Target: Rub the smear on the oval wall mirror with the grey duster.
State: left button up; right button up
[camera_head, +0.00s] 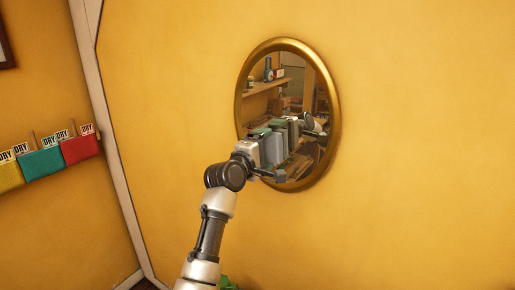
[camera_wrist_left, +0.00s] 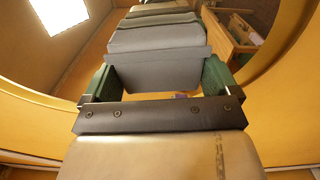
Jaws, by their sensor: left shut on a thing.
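The oval mirror (camera_head: 335,105) hangs on the yellow wall in a gold frame. Its curved rim also shows in the left wrist view (camera_wrist_left: 275,50). My left gripper (camera_head: 268,150) is in front of the mirror's lower left part, shut on the grey duster (camera_head: 273,147). In the left wrist view the duster (camera_wrist_left: 158,73) sits between the two green fingers, with its reflection beyond it. Duster and reflection lie close together; I cannot tell whether the duster touches the glass. I cannot make out the smear. My right gripper is not in view.
Yellow, teal (camera_head: 42,162) and red (camera_head: 80,148) pouches with "DRY" labels hang on the left wall. A pale trim (camera_head: 118,165) runs down the corner. The wall right of the mirror is bare. Shelves and items inside the mirror are reflections.

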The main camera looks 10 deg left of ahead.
aim_at(284, 148)
pick_arm(q)
jog(key=shift+s+d, duration=0.5)
jog(key=shift+d, duration=0.75)
jog(key=shift+s+d, duration=0.5)
jog(key=shift+d, duration=0.8)
jog(key=shift+s+d, duration=0.5)
jog(key=shift+d, duration=0.75)
jog(key=shift+w+a+f, duration=0.15)
jog(key=shift+w+a, duration=0.1)
jog(key=shift+a, duration=0.3)
jog(key=shift+w+a+r, duration=0.15)
jog(key=shift+w+a, duration=0.1)
jog(key=shift+a, duration=0.4)
jog(key=shift+w+a+r, duration=0.1)
jog(key=shift+w+a, duration=0.1)
jog(key=shift+a, duration=0.45)
jog(key=w+a, duration=0.3)
jog(key=a, duration=0.4)
jog(key=shift+a+f+b, duration=0.15)
jog(key=shift+a+b, duration=0.05)
jog(key=shift+b, duration=0.15)
jog(key=shift+p+v, duration=0.35)
jog(key=shift+v, duration=2.6)
